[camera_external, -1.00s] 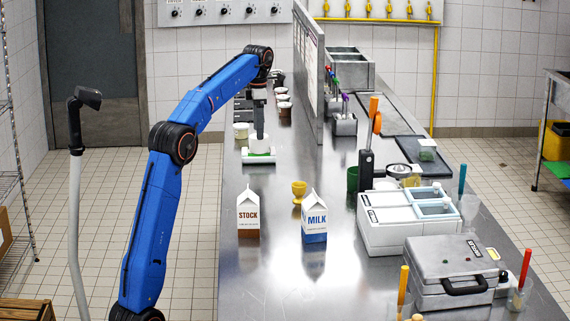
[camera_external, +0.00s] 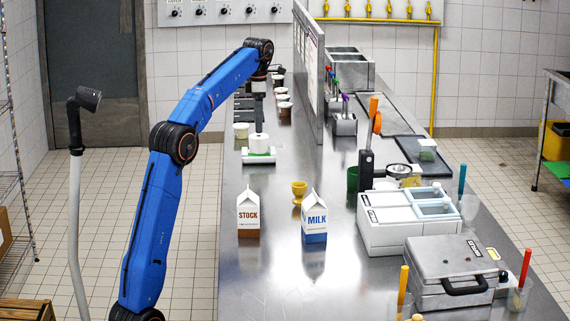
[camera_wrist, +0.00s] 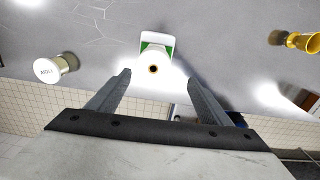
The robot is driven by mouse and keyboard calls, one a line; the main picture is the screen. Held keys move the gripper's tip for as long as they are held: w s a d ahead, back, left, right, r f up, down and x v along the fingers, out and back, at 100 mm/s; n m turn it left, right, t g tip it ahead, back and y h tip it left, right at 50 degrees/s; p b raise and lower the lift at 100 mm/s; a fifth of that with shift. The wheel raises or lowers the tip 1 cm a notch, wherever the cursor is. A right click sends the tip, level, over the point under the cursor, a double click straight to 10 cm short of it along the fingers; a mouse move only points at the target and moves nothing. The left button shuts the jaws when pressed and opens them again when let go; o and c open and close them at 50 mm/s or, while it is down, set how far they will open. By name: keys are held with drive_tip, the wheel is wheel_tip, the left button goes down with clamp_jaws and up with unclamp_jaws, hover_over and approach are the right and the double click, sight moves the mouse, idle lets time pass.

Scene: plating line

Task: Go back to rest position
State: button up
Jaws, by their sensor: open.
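My blue arm reaches over the counter in the external view. My gripper (camera_external: 258,124) hangs down above a white roll-like object (camera_external: 259,143) on a small white and green base (camera_external: 258,157). In the wrist view my gripper (camera_wrist: 158,82) is open, its two fingers apart with nothing between them. The white object (camera_wrist: 154,60) shows there just beyond the fingertips, with a dark hole in its top and its green and white base (camera_wrist: 155,38) behind it.
A pale lidded cup (camera_external: 241,131) stands left of the base. A yellow egg-cup-shaped item (camera_external: 299,190), a STOCK carton (camera_external: 248,215) and a MILK carton (camera_external: 314,217) stand nearer. A tall metal partition (camera_external: 308,75) rises right of the arm's end. The counter's near middle is bare.

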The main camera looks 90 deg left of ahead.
drive_tip(key=s+d+r+m+y, duration=0.1)
drive_tip(key=s+d+m, duration=0.35)
drive_tip(key=d, duration=0.55)
drive_tip(key=s+d+m, duration=0.3)
drive_tip(key=d+m, duration=0.2)
drive_tip(key=d, duration=0.5)
drive_tip(key=s+d+f+m+y, duration=0.1)
drive_tip(key=s+d+f+m, duration=0.35)
drive_tip(key=s+d, duration=0.3)
drive_tip(key=s+d+f+m+y, duration=0.1)
drive_tip(key=s+d+f+m, duration=0.3)
drive_tip(key=s+d+m, duration=0.3)
drive_tip(key=w+d+f+m+t+h, duration=0.3)
drive_tip(key=d+f+m+t, duration=0.2)
drive_tip(key=d+f+m, duration=1)
drive_tip(key=d+f, duration=0.7)
drive_tip(key=shift+f, duration=0.4)
